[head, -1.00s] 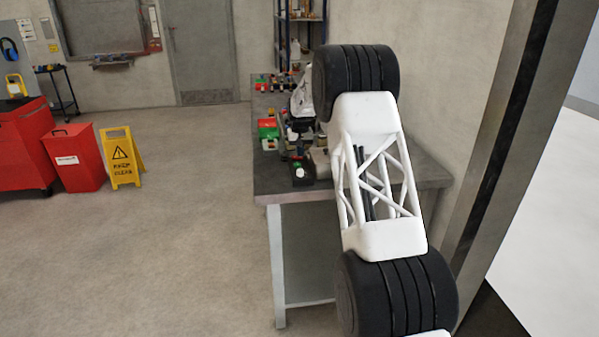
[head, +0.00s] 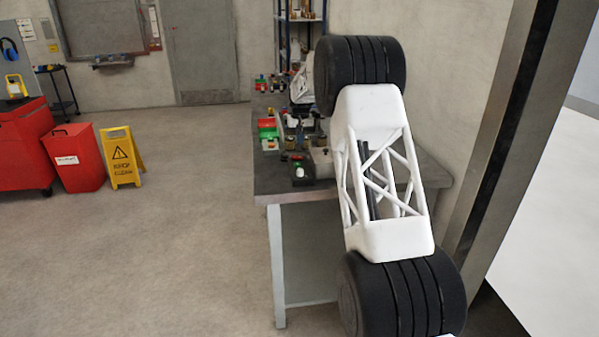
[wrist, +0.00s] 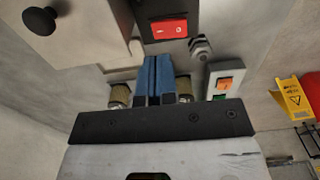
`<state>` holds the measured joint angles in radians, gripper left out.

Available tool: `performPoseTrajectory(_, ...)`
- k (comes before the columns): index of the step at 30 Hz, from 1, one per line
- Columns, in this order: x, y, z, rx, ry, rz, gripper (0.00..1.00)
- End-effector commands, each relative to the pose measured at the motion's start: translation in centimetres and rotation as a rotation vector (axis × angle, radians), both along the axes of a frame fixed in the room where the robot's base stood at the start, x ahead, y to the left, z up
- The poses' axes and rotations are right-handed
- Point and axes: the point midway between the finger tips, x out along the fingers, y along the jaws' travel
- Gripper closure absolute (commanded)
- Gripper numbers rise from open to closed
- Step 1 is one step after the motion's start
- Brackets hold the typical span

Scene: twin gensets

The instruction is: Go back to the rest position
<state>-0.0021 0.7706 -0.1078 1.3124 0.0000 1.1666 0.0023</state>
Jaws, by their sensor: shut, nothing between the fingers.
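My gripper (wrist: 157,64) shows in the wrist view as two blue fingers side by side, shut with nothing between them. They reach up from a dark bar at the bottom of the view. Beyond them are a red rocker switch (wrist: 168,28) in a dark housing and a small box with orange and green buttons (wrist: 222,84). A brass-coloured round part shows on each side of the fingers; I cannot tell whether they touch. In the head view my arm stands in front of the workbench, and the fingers cannot be made out there.
The grey workbench (head: 275,182) stands along the right wall with several small parts on it. A black knob (wrist: 40,20) on a pale panel is at upper left in the wrist view.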

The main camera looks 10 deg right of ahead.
Motion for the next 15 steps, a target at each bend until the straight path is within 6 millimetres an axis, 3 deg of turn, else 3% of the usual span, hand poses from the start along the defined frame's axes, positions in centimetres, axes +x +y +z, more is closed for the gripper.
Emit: performPoseTrajectory(15, 0.01, 0.00, 0.94, 0.000, 0.000, 0.000, 1.00)
